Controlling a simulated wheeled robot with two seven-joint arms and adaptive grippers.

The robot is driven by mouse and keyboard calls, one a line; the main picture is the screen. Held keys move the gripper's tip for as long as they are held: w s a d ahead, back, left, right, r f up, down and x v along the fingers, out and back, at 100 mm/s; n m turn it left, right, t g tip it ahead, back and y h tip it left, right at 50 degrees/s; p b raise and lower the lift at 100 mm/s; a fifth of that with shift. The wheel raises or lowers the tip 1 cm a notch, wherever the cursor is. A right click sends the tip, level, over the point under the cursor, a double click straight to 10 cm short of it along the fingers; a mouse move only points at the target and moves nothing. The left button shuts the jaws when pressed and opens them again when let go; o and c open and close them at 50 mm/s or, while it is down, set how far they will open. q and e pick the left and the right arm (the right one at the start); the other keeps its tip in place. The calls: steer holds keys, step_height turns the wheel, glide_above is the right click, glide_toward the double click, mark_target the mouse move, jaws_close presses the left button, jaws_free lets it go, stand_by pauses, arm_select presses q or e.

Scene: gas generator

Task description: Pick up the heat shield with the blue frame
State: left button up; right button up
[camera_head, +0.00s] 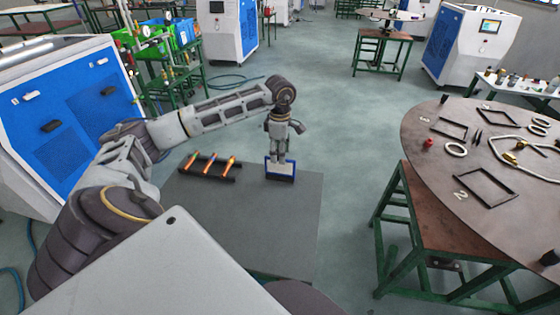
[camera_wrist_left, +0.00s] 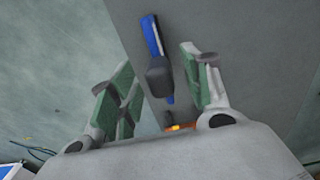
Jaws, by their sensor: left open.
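The heat shield with the blue frame (camera_head: 281,177) is at the far right of the grey tabletop in the head view. My left gripper (camera_head: 280,157) is directly over it, pointing down. In the left wrist view, the blue frame (camera_wrist_left: 152,36) and a dark block on it show between the green-padded fingers of my left gripper (camera_wrist_left: 157,63). The fingers are open, with a visible gap on each side of the shield. The head view does not show the fingertips clearly. My right gripper is in neither view.
A dark rack with orange bars (camera_head: 208,167) lies left of the shield on the grey tabletop (camera_head: 250,225). The table's near area is clear. A round table (camera_head: 440,150) with frames and rings stands to the right. A blue-and-white cabinet (camera_head: 75,125) is at left.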

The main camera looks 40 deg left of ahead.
arm_select(q)
steer(key=shift+f, duration=0.25)
jaws_close()
stand_by(0.4)
